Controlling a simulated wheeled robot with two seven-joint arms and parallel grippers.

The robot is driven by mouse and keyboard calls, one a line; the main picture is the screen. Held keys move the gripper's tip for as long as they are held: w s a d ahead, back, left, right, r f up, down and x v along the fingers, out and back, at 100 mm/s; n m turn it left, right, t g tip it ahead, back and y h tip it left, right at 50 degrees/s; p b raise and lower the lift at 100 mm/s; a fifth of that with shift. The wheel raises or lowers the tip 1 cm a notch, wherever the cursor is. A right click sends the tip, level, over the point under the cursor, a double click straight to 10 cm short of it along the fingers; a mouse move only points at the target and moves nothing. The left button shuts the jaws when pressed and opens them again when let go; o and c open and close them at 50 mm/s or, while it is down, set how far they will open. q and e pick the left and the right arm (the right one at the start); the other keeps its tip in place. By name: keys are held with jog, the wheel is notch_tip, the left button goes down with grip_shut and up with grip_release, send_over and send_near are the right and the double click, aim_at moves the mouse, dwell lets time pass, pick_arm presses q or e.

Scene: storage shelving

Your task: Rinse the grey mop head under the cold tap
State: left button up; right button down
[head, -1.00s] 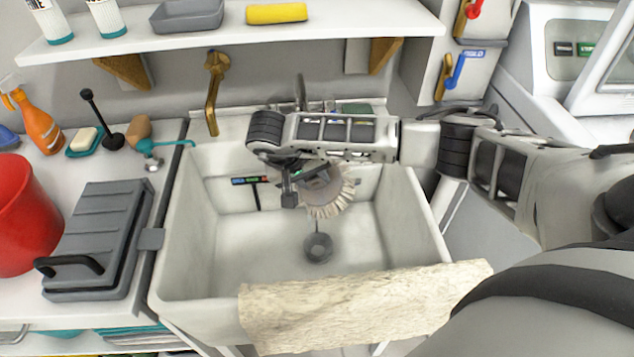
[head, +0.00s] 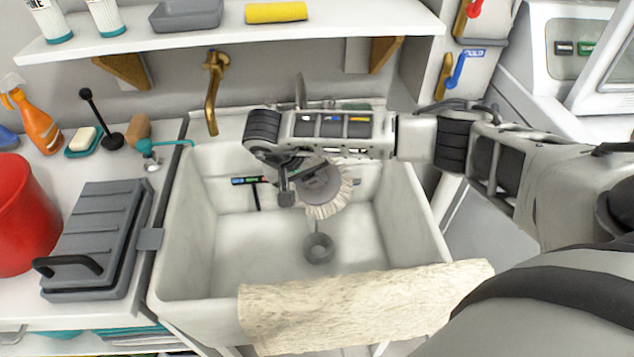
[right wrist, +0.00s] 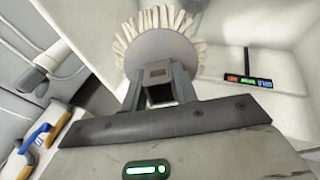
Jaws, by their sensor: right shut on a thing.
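The grey mop head (head: 322,188), a grey disc with a pale fringe, is above the sink basin. It also fills the top middle of the right wrist view (right wrist: 160,48). My right gripper (head: 287,190) is shut on it; in the right wrist view the gripper's fingers (right wrist: 158,85) meet at the grey block on the disc. The white sink (head: 225,250) has a dark round drain (head: 318,248) below the mop head. My left gripper is not in view.
A brass spout (head: 212,95) hangs at the sink's back left. A pale cloth (head: 360,305) drapes over the front rim. A grey lidded case (head: 97,235) and a red bucket (head: 22,220) stand on the left counter. A shelf (head: 340,22) spans above.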

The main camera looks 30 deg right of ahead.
jog(key=shift+s+d, duration=0.15)
jog(key=shift+s+a+r+p, duration=0.1)
jog(key=shift+s+a+p, duration=0.5)
jog(key=shift+s+a, duration=0.25)
jog(key=shift+s+a+p, duration=0.8)
jog(key=shift+s+a, duration=1.15)
jog(key=shift+a, duration=0.1)
jog(key=s+a+r+p, duration=0.3)
jog(key=r+p, duration=0.1)
jog(key=shift+s+a, duration=0.25)
jog(key=shift+a, duration=0.05)
